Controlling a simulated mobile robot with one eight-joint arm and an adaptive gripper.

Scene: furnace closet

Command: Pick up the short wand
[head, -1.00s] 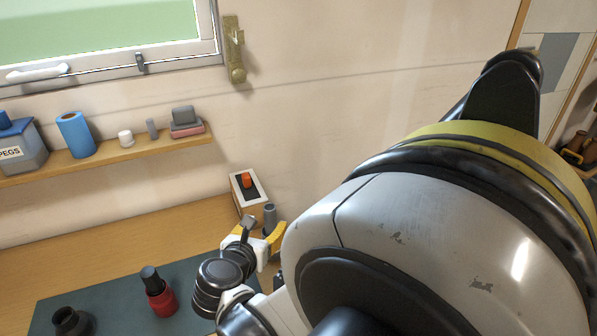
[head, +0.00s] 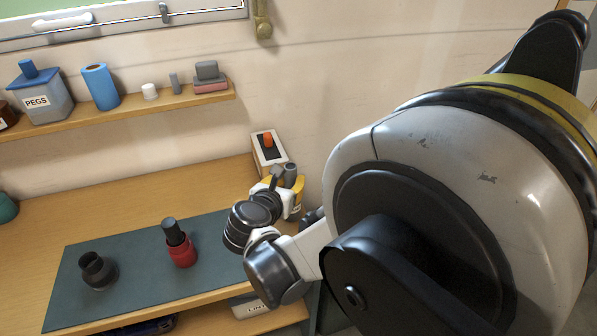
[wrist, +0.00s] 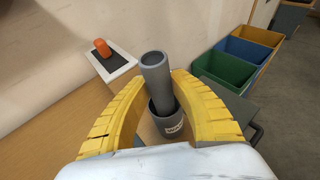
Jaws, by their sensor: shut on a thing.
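The short wand looks to be the grey hollow tube (wrist: 156,75) standing in a dark grey labelled cup (wrist: 171,124) in the wrist view. Its lower end is hidden inside the cup. My gripper (wrist: 160,82) has its yellow fingers on both sides of the tube and is shut on it. In the head view the tube (head: 291,172) rises at the right end of the bench, with my gripper (head: 284,187) around it. The cup is mostly hidden there by my gripper.
A shelf (head: 140,115) runs above. Coloured bins (wrist: 220,86) stand on the floor at right.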

